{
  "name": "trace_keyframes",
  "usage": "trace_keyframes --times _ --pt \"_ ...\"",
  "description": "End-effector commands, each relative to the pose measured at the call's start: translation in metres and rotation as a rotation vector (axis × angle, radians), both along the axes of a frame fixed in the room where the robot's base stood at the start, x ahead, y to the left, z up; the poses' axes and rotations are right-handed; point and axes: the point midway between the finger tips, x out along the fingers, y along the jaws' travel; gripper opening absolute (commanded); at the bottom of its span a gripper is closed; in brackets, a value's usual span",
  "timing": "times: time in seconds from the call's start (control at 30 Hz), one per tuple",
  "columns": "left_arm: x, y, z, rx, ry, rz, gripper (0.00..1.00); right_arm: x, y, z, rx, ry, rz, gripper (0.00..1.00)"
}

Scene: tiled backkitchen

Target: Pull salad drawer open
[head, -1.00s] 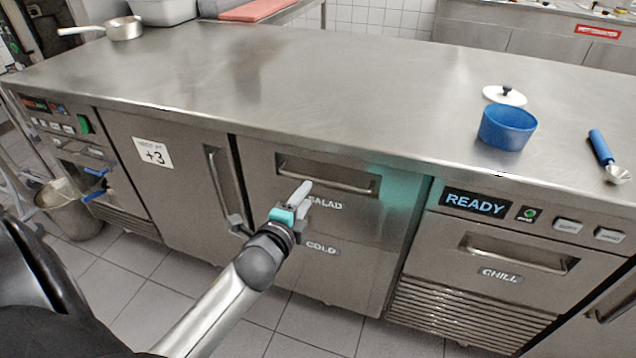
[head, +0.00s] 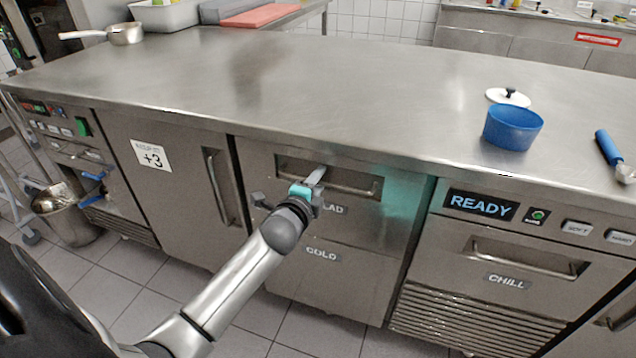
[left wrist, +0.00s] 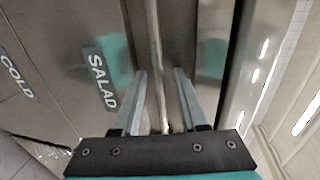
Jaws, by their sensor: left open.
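The salad drawer (head: 365,215) is shut in the counter front, in the middle of the head view. Its bar handle (head: 352,189) runs across a recess above the SALAD label, which my gripper partly covers. In the left wrist view the handle (left wrist: 154,60) runs between the two fingers of my left gripper (left wrist: 160,78). The fingers are open, one on each side of the bar; I cannot tell whether either touches it. In the head view my left gripper (head: 316,178) is at the handle's left part. My right gripper is not in view.
A COLD drawer (head: 322,280) lies below, and a CHILL unit (head: 510,265) with a READY display stands to the right. A blue bowl (head: 512,128), a white lid (head: 508,97) and a blue-handled scoop (head: 608,147) sit on the counter. Most of the steel top (head: 270,85) is clear.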

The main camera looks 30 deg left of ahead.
Motion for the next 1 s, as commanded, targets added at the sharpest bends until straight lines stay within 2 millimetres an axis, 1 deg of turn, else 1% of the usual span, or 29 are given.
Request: trace_keyframes --times 0.17,0.5,0.57,1.0 --pt "-0.0001 0.0000 0.0000 0.000 0.000 0.000 0.43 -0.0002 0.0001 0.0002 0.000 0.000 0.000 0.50" --pt "-0.0003 -0.0001 0.0000 0.000 0.000 0.000 0.05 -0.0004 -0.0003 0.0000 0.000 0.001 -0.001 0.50" --pt "-0.0003 -0.0001 -0.0001 0.000 0.000 0.000 0.00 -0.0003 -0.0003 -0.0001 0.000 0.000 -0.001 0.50" --pt "-0.0003 -0.0002 -0.0003 0.000 0.001 0.000 0.00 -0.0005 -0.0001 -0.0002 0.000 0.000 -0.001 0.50"
